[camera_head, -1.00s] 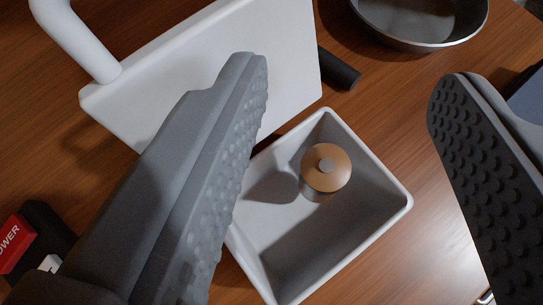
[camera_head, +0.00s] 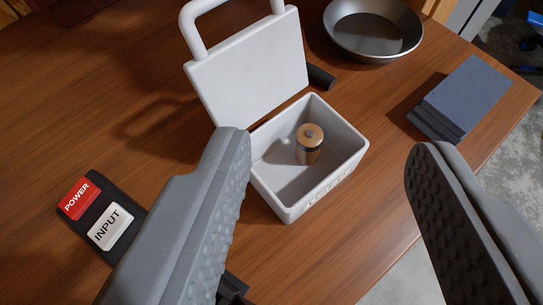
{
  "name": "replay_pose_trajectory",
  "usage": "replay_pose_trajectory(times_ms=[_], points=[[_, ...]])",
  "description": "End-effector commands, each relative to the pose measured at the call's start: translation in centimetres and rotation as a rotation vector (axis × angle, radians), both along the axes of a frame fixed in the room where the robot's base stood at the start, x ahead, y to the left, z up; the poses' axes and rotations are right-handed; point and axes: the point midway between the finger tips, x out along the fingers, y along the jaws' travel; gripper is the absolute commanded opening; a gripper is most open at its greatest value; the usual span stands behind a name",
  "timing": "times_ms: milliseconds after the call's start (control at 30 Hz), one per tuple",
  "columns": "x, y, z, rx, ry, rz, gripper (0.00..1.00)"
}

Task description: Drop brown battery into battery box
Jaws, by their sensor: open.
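The brown battery (camera_head: 309,143) stands upright inside the white battery box (camera_head: 354,161), touching only the box as far as I can see. The box's lid (camera_head: 251,68), with a white handle, is open and tilted back behind it. My gripper (camera_head: 327,150) is open and empty, its two studded fingers wide apart in the foreground. The fingers are apart from the battery, which shows between them farther off. The left finger covers a part of the box's left side.
A metal bowl (camera_head: 373,30) stands at the back. A blue-grey block (camera_head: 461,97) lies near the bench's right edge. A black base with a red POWER button (camera_head: 78,198) and a white INPUT button (camera_head: 111,227) is at left. Bare wood lies at the upper left.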

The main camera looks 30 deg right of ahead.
Motion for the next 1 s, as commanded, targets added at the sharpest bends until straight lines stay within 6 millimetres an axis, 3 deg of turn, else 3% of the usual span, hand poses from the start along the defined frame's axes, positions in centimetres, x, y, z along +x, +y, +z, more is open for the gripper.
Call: replay_pose_trajectory(times_ms=[300,567,667,767,833,1000], points=[[-1.8,1.6,1.3,0.000,0.001,-0.001,0.48],[-1.9,1.7,1.3,0.000,0.001,-0.001,0.48],[-1.8,2.1,2.4,0.004,-0.006,0.009,0.48],[-1.6,3.0,5.5,0.008,-0.018,0.041,0.48],[-1.6,4.0,8.6,0.012,-0.025,0.079,0.48],[-2.6,6.7,18.3,0.021,-0.059,0.206,0.48]])
